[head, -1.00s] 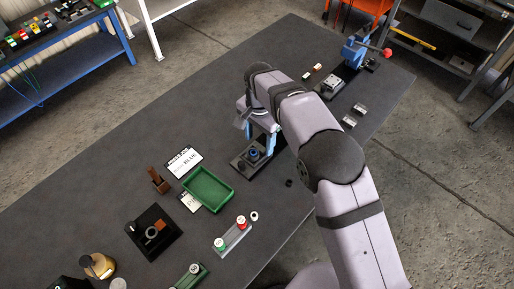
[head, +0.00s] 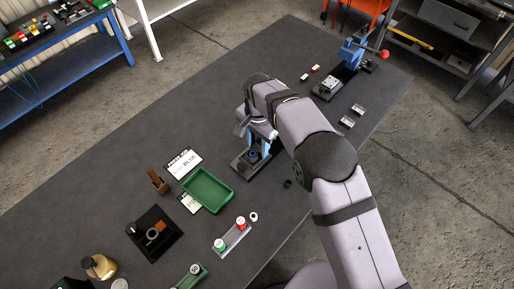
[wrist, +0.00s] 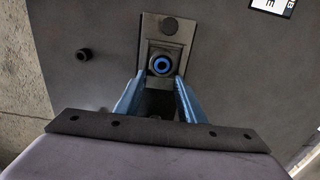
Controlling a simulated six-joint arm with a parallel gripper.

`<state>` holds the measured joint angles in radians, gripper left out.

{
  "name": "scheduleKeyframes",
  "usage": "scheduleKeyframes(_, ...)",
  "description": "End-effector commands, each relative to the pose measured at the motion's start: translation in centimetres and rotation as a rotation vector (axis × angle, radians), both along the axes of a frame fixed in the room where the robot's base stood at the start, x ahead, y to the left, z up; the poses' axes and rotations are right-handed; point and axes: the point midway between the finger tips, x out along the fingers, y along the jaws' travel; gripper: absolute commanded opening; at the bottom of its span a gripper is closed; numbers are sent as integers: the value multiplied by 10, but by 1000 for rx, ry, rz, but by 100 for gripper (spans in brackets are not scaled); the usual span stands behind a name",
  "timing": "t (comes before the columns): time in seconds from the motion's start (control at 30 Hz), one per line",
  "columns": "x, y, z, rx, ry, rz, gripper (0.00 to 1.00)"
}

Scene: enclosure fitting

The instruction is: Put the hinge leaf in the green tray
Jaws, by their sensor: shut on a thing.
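The green tray (head: 208,190) lies empty on the table, left of my gripper in the head view. My gripper (wrist: 160,77) has its blue fingers on either side of a small grey block with a blue ring (wrist: 161,64). The block sits on a dark base plate (wrist: 151,24), and the fingers are shut on it. In the head view my gripper (head: 259,148) is low over this plate. I cannot make out a hinge leaf for sure. Two small silver pieces, a nearer one (head: 346,122) and a farther one (head: 358,109), lie at the right.
Printed cards (head: 184,163) lie beside the tray. A brown block (head: 158,182), a black fixture (head: 154,233) and a rack with red and green caps (head: 232,236) stand nearby. A small black ring (head: 287,183) lies near the table edge. A blue press (head: 353,54) stands at the far right.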

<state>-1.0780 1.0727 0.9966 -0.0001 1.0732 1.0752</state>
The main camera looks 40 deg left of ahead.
Motion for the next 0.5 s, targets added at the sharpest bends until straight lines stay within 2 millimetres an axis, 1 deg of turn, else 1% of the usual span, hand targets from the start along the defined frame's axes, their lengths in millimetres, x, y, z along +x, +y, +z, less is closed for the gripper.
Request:
scheduleKeyframes(0.17,1,2,14,6,-3,0,3)
scheduleKeyframes(0.27,1,2,27,7,-4,0,3)
scheduleKeyframes(0.5,1,2,68,6,-3,0,3)
